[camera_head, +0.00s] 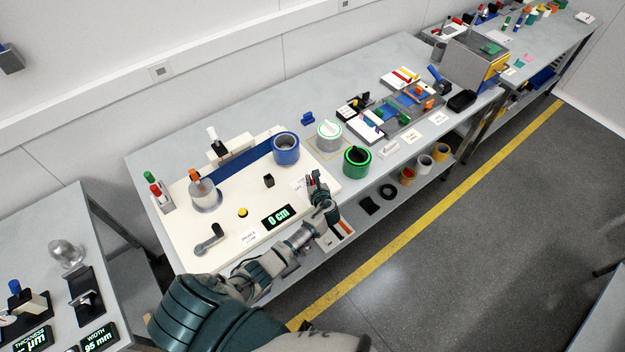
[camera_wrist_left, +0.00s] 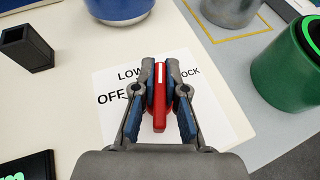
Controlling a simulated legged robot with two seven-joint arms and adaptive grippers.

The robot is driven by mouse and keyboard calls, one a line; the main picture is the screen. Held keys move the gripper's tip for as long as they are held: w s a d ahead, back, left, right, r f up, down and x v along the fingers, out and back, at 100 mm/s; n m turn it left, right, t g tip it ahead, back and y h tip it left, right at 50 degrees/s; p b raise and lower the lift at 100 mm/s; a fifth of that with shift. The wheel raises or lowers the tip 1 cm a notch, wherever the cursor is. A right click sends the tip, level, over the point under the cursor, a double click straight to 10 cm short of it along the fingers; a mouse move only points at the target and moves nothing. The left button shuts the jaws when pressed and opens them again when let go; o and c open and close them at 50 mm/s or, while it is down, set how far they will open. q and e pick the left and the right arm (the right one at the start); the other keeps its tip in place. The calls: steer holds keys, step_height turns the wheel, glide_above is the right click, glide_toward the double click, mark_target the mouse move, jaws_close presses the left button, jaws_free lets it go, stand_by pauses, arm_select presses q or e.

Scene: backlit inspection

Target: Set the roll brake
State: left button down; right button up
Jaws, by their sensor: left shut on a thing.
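The roll brake is a red knob (camera_wrist_left: 159,112) with a white line, on a white label (camera_wrist_left: 112,112) that reads OFF, LOW and a partly covered LOCK. My left gripper (camera_wrist_left: 160,85) is shut on the knob, one finger on each side. The white line points away from the wrist, between LOW and the covered LOCK word. In the head view my left gripper (camera_head: 317,184) is at the right front of the cream panel (camera_head: 228,225) and hides most of the knob.
The panel carries a 0 cm display (camera_head: 278,216), a crank (camera_head: 209,240), a yellow button (camera_head: 243,212), a black block (camera_head: 268,181) and a blue roll (camera_head: 285,150).

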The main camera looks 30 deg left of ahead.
arm_select(q)
steer(key=shift+n+g+y+b, duration=0.3)
steer(key=shift+n+g+y, duration=0.3)
steer(key=shift+n+g, duration=0.3)
steer(key=shift+f+n+g+y+b, duration=0.1)
steer(key=shift+n+g+y+b, duration=0.4)
steer(key=shift+n+g, duration=0.4)
steer(key=n+g+b, duration=0.1)
steer(key=g, duration=0.1)
steer(key=n+g+y+b, duration=0.1)
steer(key=n+b, duration=0.1)
steer(key=shift+s+a+g, duration=0.1)
steer(key=shift+s+g, duration=0.1)
steer(key=shift+g, duration=0.2)
steer(key=shift+s+n+g+b, duration=0.1)
steer(key=shift+n+g+b, duration=0.35)
steer(key=shift+n, duration=0.25)
steer(key=shift+g, duration=0.25)
steer(key=c, duration=1.2)
jaws_free()
